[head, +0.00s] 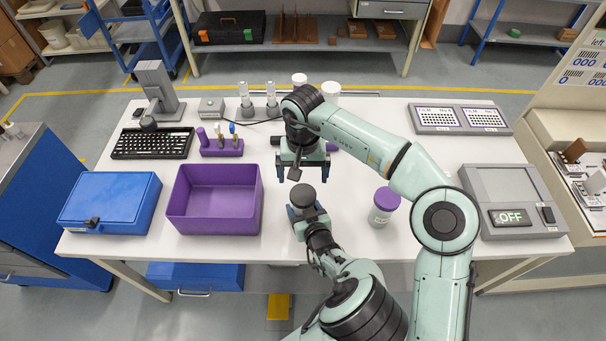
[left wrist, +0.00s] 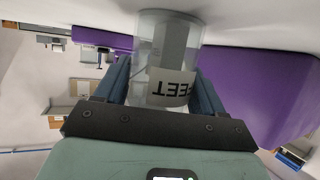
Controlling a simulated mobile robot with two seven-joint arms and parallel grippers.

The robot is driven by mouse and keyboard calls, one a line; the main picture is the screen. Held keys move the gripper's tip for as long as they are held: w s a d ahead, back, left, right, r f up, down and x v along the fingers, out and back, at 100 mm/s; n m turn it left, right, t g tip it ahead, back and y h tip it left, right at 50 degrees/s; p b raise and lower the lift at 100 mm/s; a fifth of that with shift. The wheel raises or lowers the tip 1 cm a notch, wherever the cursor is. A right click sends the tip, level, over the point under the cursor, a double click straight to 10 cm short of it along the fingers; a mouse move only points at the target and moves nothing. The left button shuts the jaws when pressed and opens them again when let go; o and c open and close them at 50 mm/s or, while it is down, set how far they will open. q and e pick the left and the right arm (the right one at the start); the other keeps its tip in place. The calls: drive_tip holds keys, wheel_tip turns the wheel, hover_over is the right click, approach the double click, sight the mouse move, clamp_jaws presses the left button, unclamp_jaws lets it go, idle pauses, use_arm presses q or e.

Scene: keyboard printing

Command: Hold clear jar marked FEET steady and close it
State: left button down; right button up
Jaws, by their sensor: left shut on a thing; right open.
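The clear jar marked FEET (left wrist: 165,65) shows in the left wrist view, its label upside down. My left gripper (head: 306,211) is shut on its sides, and the fingers flank it in the left wrist view (left wrist: 160,88). A dark grey round disc (head: 303,195) shows at the jar's place in the head view; I cannot tell whether it is a lid seated on the jar. The rest of the jar is mostly hidden there. My right gripper (head: 302,174) points down, open, just behind the disc in the picture.
A purple bin (head: 214,228) and a blue case (head: 108,205) stand left. A jar with a purple lid (head: 384,207) stands right. A purple rack (head: 221,148), a black keyboard (head: 152,143) and white containers (head: 330,90) are farther back. The table (head: 440,165) is clear at mid right.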

sight(303, 194)
drive_tip(key=shift+f, duration=0.1)
drive_tip(key=shift+f, duration=3.95)
drive_tip(key=c, duration=1.1)
drive_tip(key=m, duration=0.3)
drive_tip(key=o, duration=1.1)
drive_tip(key=shift+o, duration=0.2)
